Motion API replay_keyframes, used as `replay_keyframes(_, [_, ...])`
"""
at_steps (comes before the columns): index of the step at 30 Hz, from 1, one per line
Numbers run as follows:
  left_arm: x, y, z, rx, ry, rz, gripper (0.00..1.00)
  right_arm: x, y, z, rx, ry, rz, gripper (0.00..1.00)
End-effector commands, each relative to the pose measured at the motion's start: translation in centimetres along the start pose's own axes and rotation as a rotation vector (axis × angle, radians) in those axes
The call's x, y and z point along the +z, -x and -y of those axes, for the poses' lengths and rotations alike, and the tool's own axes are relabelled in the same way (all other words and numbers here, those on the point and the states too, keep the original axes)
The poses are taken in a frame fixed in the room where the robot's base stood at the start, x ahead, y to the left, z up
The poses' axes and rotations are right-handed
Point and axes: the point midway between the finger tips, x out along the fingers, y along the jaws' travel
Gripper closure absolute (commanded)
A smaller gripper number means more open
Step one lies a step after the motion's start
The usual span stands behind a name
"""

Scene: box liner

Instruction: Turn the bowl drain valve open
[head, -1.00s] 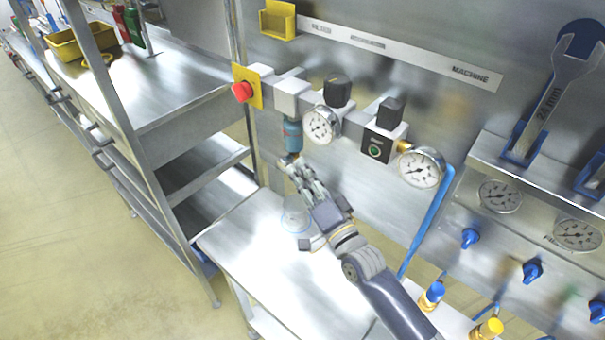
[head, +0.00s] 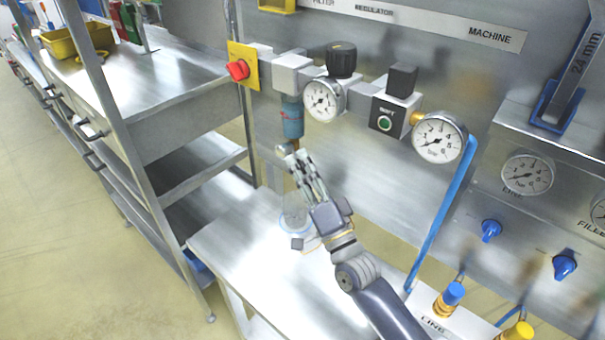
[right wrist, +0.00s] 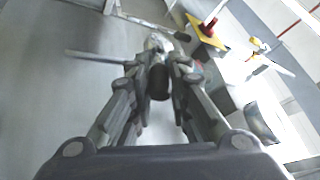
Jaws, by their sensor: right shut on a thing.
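The filter bowl (head: 292,118) is a blue cylinder hanging under the left block of the air line on the wall panel. The drain valve is at its lower end, largely hidden by my fingers in the head view. My right gripper (head: 289,153) reaches up from below and is shut at the bottom of the bowl. In the right wrist view the fingers (right wrist: 158,75) close on a small dark part, the drain valve (right wrist: 159,82). How far the valve is turned cannot be told. My left gripper is not in view.
A clear cup (head: 294,213) stands on the steel bench (head: 245,255) below the bowl. A red knob on a yellow plate (head: 240,71) is left of the bowl, and a pressure gauge (head: 323,99) is right of it. A steel rack stands at left.

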Motion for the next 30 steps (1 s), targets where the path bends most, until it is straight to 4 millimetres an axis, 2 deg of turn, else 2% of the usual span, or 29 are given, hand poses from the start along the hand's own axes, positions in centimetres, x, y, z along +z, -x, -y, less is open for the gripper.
replay_keyframes(8, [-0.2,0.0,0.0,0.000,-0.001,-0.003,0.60,-0.1,-0.1,0.1,-0.001,-0.001,-0.001,1.00])
replay_keyframes(9, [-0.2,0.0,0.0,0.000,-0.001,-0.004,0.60,-0.1,-0.1,0.1,-0.001,-0.001,-0.001,0.81])
replay_keyframes(12, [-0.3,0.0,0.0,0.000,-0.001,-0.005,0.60,-0.1,0.0,0.1,-0.001,-0.001,-0.001,0.62])
replay_keyframes(23, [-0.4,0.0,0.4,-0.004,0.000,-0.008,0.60,0.0,0.2,0.0,0.000,0.000,0.000,0.62])
replay_keyframes(26, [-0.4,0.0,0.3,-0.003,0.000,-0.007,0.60,0.0,1.2,-0.1,0.003,0.001,0.001,0.62])
replay_keyframes(30, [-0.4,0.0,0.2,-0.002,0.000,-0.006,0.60,0.1,3.8,-0.2,0.004,0.000,0.003,0.62])
